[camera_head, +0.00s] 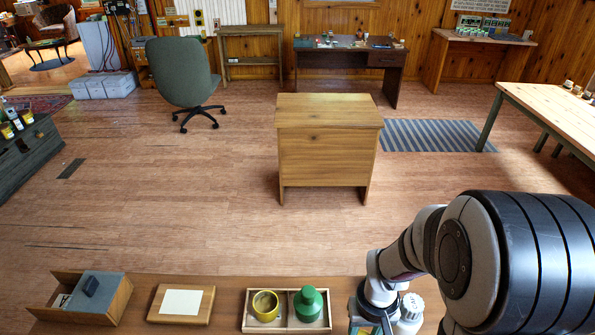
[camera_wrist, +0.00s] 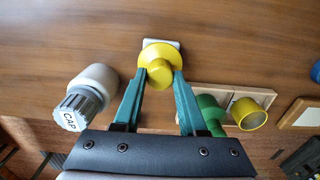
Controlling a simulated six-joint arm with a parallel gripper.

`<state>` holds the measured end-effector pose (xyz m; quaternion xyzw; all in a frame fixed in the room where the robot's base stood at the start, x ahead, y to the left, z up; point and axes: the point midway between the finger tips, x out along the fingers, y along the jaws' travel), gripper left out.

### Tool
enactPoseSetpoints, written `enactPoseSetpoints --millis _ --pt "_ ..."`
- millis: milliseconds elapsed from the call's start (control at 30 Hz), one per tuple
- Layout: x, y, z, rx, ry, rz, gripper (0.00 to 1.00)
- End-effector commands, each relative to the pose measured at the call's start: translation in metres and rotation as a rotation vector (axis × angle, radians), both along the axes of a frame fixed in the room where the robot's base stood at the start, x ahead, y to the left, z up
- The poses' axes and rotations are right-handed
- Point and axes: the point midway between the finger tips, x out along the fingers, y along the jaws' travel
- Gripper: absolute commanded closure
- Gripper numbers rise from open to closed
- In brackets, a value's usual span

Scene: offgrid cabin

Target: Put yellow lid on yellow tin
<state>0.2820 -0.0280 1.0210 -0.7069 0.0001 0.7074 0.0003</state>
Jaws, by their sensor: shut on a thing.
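The yellow lid (camera_wrist: 159,55) is a round yellow disc with a knob. In the wrist view my gripper (camera_wrist: 160,78) has its two teal fingers closed on either side of the knob. The open yellow tin (camera_wrist: 248,114) stands in a shallow wooden tray (camera_wrist: 262,95), to the right of my gripper in the wrist view. In the head view the yellow tin (camera_head: 265,305) is in the left compartment of the tray (camera_head: 243,318). The lid is apart from the tin. A pale flat piece (camera_wrist: 176,43) shows partly behind the lid.
A green container (camera_head: 307,304) stands in the tray's right compartment. A white bottle (camera_head: 411,308) stands near my arm; its grey top reads CAP in the wrist view (camera_wrist: 80,108). Left of the tray are a wooden board with a white sheet (camera_head: 181,303) and an open box (camera_head: 90,298).

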Motion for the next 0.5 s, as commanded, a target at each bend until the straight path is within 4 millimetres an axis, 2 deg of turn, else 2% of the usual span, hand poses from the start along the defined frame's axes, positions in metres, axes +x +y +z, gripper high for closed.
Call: enactPoseSetpoints --millis 500 --pt "0.001 0.0 0.035 0.0 -0.002 0.0 1.0"
